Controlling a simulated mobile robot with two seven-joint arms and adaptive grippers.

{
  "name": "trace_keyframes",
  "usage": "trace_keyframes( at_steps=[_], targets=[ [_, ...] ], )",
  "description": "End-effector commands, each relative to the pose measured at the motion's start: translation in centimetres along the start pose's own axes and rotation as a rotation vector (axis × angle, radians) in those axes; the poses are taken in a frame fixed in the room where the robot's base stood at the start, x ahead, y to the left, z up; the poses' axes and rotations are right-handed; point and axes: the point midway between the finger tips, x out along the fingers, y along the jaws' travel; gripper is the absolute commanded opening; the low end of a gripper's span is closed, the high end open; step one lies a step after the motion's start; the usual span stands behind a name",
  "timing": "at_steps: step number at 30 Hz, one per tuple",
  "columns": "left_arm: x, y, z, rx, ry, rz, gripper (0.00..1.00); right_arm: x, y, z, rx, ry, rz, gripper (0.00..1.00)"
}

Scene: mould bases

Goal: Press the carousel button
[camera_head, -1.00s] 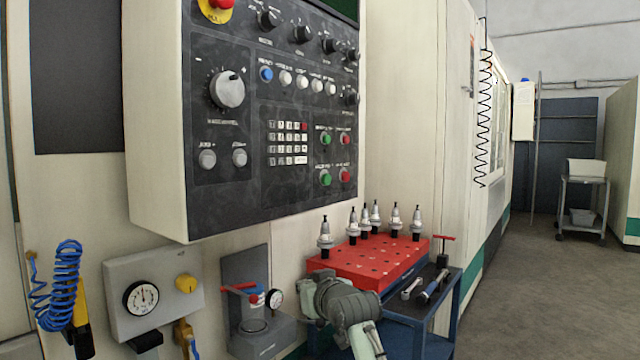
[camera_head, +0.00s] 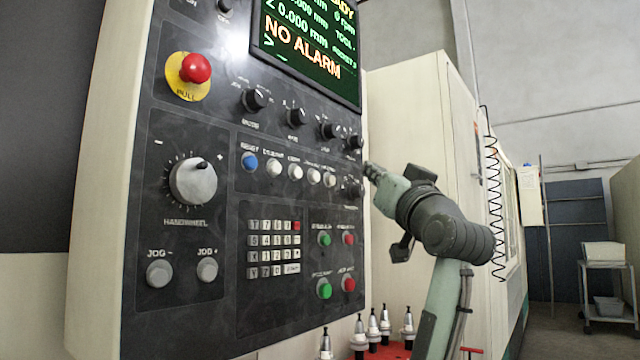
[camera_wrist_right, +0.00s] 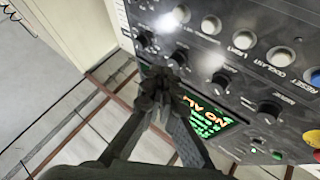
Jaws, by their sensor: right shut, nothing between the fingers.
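The control panel (camera_head: 220,235) carries a row of round push buttons: a blue reset button (camera_head: 249,161), then several white ones. The last white button (camera_head: 330,180) is at the right end of the row. The labels on the right-hand white buttons are too small to read, so I cannot tell which is carousel. My right gripper (camera_head: 370,170) is shut and empty, at the panel's right edge, right of the button row. In the right wrist view, its closed tips (camera_wrist_right: 165,85) show near the black knobs, apart from the white buttons (camera_wrist_right: 211,25). My left gripper is out of view.
Black knobs (camera_head: 328,130) sit above the button row, below a screen (camera_head: 310,45) reading NO ALARM. A red emergency button (camera_head: 196,68) and handwheel (camera_head: 193,182) are on the left. A keypad (camera_head: 272,248) and green and red buttons lie below. Tool holders (camera_head: 385,325) stand below right.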

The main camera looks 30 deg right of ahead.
Motion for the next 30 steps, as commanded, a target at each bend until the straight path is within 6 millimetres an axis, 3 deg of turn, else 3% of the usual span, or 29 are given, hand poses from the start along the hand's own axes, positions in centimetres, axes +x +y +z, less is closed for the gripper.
trace_keyframes(
  at_steps=[13,20,30],
  targets=[
    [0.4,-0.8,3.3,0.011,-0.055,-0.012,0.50,0.0,0.0,-0.1,0.001,0.002,0.000,0.00],
    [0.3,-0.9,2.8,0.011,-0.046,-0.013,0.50,1.2,-0.9,0.9,0.002,-0.002,-0.003,0.00],
    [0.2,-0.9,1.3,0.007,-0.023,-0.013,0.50,4.5,-3.3,3.3,0.001,-0.002,-0.002,0.00]
  ],
)
